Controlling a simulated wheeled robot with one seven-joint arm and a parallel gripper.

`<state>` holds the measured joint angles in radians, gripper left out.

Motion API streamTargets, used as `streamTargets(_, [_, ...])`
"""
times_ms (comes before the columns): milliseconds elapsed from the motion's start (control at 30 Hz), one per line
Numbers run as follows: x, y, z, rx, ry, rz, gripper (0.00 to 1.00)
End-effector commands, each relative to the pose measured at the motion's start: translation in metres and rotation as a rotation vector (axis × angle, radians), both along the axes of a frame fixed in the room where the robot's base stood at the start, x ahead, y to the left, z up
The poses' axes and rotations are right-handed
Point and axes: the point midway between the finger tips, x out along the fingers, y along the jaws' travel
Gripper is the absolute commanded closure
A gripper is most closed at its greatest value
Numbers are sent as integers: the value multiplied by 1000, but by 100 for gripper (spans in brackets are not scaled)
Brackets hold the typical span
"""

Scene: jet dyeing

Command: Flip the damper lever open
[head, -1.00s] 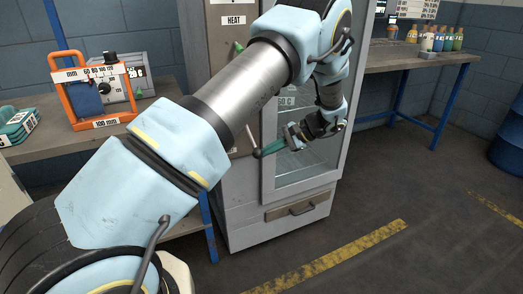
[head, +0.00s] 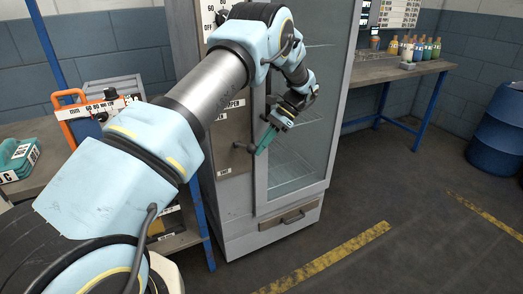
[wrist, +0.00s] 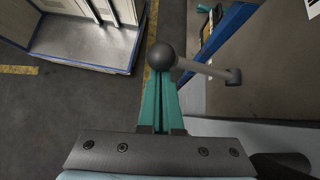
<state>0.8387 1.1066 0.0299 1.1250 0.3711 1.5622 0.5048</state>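The damper lever is a short rod with a dark ball knob (head: 252,148), standing out from the brown panel on the cabinet's front left. In the wrist view the ball knob (wrist: 161,57) is at my fingertips, and its grey rod (wrist: 205,69) runs right to a dark mount on the panel. My gripper (head: 262,143) has teal fingers pointing down and left at the knob. In the wrist view my fingers (wrist: 161,90) lie close together, with only a thin gap. The knob is wider than this gap and covers the tips; whether they touch it I cannot tell.
The brown panel (head: 232,128) carries a partly hidden label ending in "PER" and a small label below the lever. A glass door (head: 295,150) is right of it. A workbench (head: 405,70) with bottles stands at the back right.

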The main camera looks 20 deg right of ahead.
Motion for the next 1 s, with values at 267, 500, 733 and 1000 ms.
streamTargets(267, [8,2,22,3,-3,2,100])
streamTargets(500, [11,3,29,4,-4,1,100])
streamTargets(733, [12,3,30,4,-4,1,100])
streamTargets(1000, [12,3,30,4,-4,1,100])
